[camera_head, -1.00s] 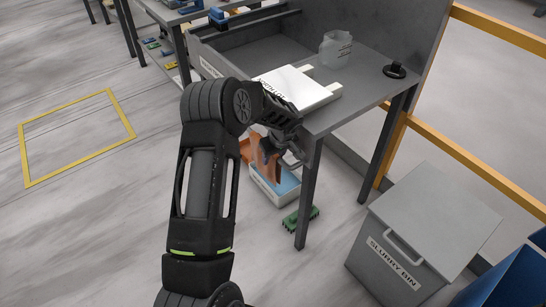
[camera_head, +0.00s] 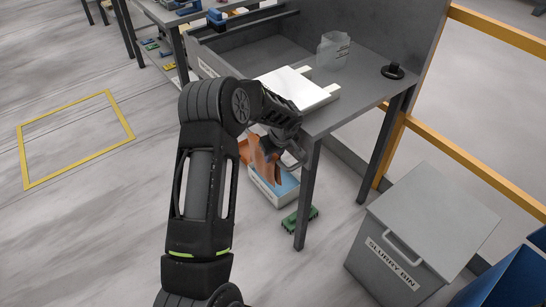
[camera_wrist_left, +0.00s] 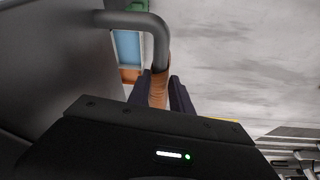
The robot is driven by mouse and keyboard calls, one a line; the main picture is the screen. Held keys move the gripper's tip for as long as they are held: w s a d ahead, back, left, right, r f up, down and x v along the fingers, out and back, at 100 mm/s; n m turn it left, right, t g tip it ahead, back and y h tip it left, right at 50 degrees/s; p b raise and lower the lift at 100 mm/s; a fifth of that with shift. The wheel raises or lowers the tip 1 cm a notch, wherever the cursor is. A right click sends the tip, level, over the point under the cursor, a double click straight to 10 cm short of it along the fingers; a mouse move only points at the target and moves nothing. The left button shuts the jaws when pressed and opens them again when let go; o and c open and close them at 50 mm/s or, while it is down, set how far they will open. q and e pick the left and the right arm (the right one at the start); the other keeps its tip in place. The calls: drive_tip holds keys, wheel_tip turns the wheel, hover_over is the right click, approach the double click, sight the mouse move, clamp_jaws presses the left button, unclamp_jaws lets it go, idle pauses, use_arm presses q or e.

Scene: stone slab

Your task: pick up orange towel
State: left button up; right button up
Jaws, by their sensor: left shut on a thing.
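The orange towel (camera_head: 265,165) hangs from my left gripper (camera_head: 283,150) beside the table's front edge, in the head view. In the left wrist view the towel (camera_wrist_left: 159,88) shows as a brown-orange strip between the dark fingers (camera_wrist_left: 165,95). The left gripper is shut on it. The arm hides part of the towel, and it hangs in front of a white bin with blue inside (camera_head: 284,187). The right gripper is not in view.
A grey table (camera_head: 350,105) holds a white slab (camera_head: 296,88), a clear container (camera_head: 333,50) and a black round item (camera_head: 394,70). A green item (camera_head: 299,218) lies by the table leg. A grey slurry bin (camera_head: 420,230) stands at the right. Floor at left is clear.

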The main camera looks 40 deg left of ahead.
use_arm(q)
drive_tip(key=r+p, duration=0.1)
drive_tip(key=r, duration=0.2)
drive_tip(key=r+p, duration=0.1)
drive_tip(key=r, duration=0.3)
drive_tip(key=r+p, duration=0.2)
drive_tip(key=r, duration=0.1)
drive_tip(key=shift+s+a+r, duration=0.25)
drive_tip(key=shift+s+r, duration=0.05)
drive_tip(key=shift+s, duration=0.05)
clamp_jaws()
drive_tip(key=shift+r, duration=0.15)
drive_tip(key=shift+w, duration=0.1)
wheel_tip(320, 180, up, 9)
drive_tip(key=p, duration=0.3)
drive_tip(key=shift+p, duration=0.4)
drive_tip(key=shift+d, duration=0.1)
